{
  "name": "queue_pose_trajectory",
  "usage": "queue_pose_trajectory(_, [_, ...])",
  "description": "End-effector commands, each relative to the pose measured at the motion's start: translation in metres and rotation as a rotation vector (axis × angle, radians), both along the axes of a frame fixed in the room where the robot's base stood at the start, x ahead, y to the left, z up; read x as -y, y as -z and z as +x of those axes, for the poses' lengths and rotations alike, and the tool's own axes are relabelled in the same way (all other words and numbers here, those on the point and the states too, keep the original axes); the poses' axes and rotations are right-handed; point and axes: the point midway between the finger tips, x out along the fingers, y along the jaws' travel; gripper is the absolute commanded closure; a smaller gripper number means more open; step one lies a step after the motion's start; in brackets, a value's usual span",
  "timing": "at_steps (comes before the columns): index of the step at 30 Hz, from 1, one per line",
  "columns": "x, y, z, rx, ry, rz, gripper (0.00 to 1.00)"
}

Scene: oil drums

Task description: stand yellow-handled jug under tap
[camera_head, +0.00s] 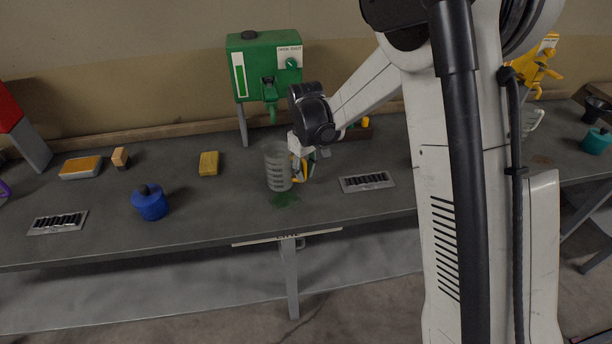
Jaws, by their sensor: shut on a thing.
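The clear jug (278,167) with dark markings and a yellow handle stands upright near the front of the bench, or just above it; I cannot tell which. My gripper (302,165) is at its right side, shut on the yellow handle, partly hidden by my wrist. The tap (271,88) is on the front of the green tank (262,65), behind and above the jug. A green puddle (284,199) lies on the bench just in front of the jug.
A blue funnel-like pot (150,202), a yellow sponge (209,163), a brush (120,157) and an orange-topped block (81,167) stand left. A yellow dispenser (535,65) and teal pot (597,140) are right.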

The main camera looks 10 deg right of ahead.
Motion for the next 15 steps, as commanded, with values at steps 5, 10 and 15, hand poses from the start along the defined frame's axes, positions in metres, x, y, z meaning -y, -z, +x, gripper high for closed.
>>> queue_pose_trajectory(5, [-0.001,0.0,0.016,0.0,0.0,0.0,1.0])
queue_pose_trajectory(10, [-0.003,0.0,0.03,0.0,0.0,0.0,1.0])
queue_pose_trajectory(15, [-0.004,0.001,0.044,0.0,0.0,0.0,1.0])
